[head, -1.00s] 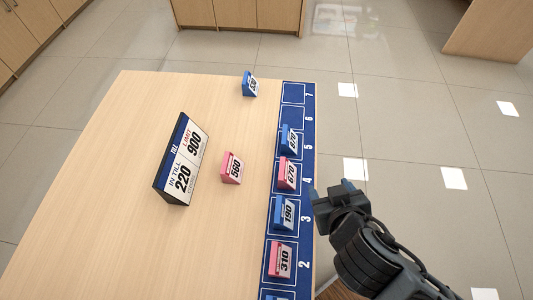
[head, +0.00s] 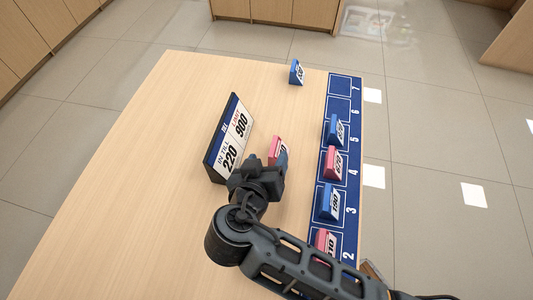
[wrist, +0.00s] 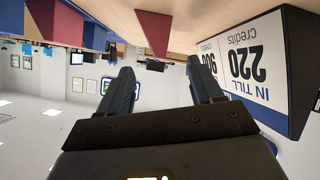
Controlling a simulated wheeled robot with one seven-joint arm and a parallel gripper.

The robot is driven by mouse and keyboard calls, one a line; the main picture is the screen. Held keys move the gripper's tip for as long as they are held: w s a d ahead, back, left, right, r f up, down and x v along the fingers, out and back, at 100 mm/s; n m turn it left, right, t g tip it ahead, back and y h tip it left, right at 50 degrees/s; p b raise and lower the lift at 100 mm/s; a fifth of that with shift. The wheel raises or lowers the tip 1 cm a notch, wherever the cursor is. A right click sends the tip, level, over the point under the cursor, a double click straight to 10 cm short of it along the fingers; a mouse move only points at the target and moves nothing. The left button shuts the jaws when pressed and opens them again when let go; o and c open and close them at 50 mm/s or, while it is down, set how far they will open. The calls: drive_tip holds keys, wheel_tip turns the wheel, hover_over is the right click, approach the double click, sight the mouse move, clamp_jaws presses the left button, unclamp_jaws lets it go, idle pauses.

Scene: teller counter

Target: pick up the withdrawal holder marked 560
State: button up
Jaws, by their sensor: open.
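The pink withdrawal holder (head: 276,146) stands on the wooden counter just right of the till sign; its number is mostly hidden by my gripper in the head view. My gripper (head: 270,167) is open and empty, close in front of this holder on its near side. In the wrist view, which is upside down, the two fingers of my gripper (wrist: 162,85) are spread apart, and a pink holder (wrist: 153,32) shows beyond them, roughly between them. I cannot tell whether the fingers touch it.
The till sign (head: 229,138), reading in till 220 and limit 900, stands close left of my gripper; it also fills the right of the wrist view (wrist: 262,65). A blue numbered strip (head: 340,84) on the right bears several holders. Another blue holder (head: 296,72) stands at the far end.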

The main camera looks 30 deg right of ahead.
sight(273, 153)
drive_tip(key=shift+p+x, duration=0.65)
drive_tip(key=shift+x, duration=2.9)
drive_tip(key=shift+s+f, duration=0.1)
drive_tip(key=shift+s, duration=0.1)
drive_tip(key=c, duration=1.1)
